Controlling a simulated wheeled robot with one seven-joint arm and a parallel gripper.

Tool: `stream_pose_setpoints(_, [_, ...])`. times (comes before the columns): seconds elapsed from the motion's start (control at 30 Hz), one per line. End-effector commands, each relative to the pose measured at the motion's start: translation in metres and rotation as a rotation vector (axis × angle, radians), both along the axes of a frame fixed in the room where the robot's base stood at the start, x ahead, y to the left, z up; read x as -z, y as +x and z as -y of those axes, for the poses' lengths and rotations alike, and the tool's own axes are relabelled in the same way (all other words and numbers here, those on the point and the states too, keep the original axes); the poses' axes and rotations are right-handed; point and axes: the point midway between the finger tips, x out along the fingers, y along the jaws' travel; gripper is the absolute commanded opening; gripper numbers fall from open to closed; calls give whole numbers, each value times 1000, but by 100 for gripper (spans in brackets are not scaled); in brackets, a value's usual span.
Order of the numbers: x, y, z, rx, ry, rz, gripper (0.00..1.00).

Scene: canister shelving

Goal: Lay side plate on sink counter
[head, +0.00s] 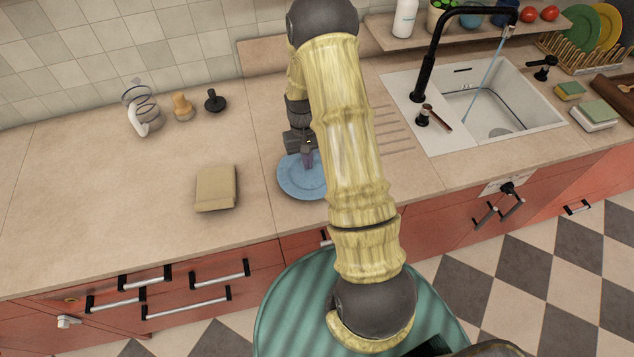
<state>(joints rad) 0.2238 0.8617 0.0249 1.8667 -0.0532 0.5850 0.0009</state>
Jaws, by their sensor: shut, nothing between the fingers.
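A blue side plate (298,182) lies on the sink counter (110,200), left of the sink and near the front edge. My arm hides its right part. My gripper (308,162) points down over the plate, with its fingertips at or just above the plate's surface. The fingers are shut with nothing seen between them. I cannot tell whether they touch the plate.
The sink (485,105) with a black tap is at right. The left counter is clear.

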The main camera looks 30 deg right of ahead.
Motion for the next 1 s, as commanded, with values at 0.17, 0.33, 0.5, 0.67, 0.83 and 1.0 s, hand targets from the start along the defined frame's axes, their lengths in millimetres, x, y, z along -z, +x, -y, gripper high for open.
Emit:
stream_pose_setpoints(0.17, [7, 4, 2, 5, 3, 6, 0])
stream_pose_setpoints(0.33, [7, 3, 4, 10, 4, 5, 0])
stream_pose_setpoints(0.5, [-3, 1, 8, 17, 4, 3, 0])
stream_pose_setpoints(0.67, [-10, 1, 9, 18, 3, 2, 0])
stream_pose_setpoints(0.83, [-10, 1, 7, 14, 3, 1, 0])
stream_pose_setpoints(1.0, [-16, 1, 6, 13, 3, 2, 0])
